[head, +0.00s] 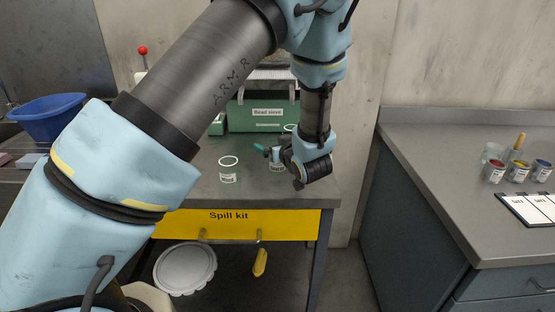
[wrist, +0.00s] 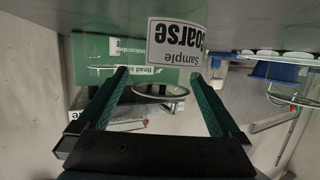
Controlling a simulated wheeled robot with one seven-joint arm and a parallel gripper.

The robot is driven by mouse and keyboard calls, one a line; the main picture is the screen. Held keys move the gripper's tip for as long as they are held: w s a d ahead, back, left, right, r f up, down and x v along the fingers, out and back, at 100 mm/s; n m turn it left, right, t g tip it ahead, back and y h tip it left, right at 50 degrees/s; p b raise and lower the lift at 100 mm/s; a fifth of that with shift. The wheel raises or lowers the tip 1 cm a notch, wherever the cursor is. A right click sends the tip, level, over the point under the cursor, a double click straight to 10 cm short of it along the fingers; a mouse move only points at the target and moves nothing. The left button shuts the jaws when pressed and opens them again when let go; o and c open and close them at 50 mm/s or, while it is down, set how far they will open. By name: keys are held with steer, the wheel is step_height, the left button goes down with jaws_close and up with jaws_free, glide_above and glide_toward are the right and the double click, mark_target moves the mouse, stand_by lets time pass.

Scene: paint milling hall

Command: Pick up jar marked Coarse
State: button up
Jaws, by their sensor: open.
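A clear glass jar (wrist: 176,42) shows upside down in the wrist view, with a white label reading "Sample" and "oarse", its first letter cut off. Its rim shows lower, between my fingers. My gripper (wrist: 160,75) is open, with a green finger on each side; I cannot tell how far the fingers reach around the jar. In the head view my gripper (head: 268,152) is low over the bench, in front of a jar (head: 277,168) it partly hides. A second labelled jar (head: 228,172) stands apart to the left, its small label hard to read.
A green "Bead sieve" box (head: 263,113) stands behind, with another jar rim (head: 289,128) near it. A blue bowl (head: 48,117) is at the left. The yellow "Spill kit" drawer (head: 225,224) is below. Small jars (head: 518,171) stand on the right counter.

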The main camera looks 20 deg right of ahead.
steer(key=c, duration=1.4)
steer(key=shift+r, duration=0.1)
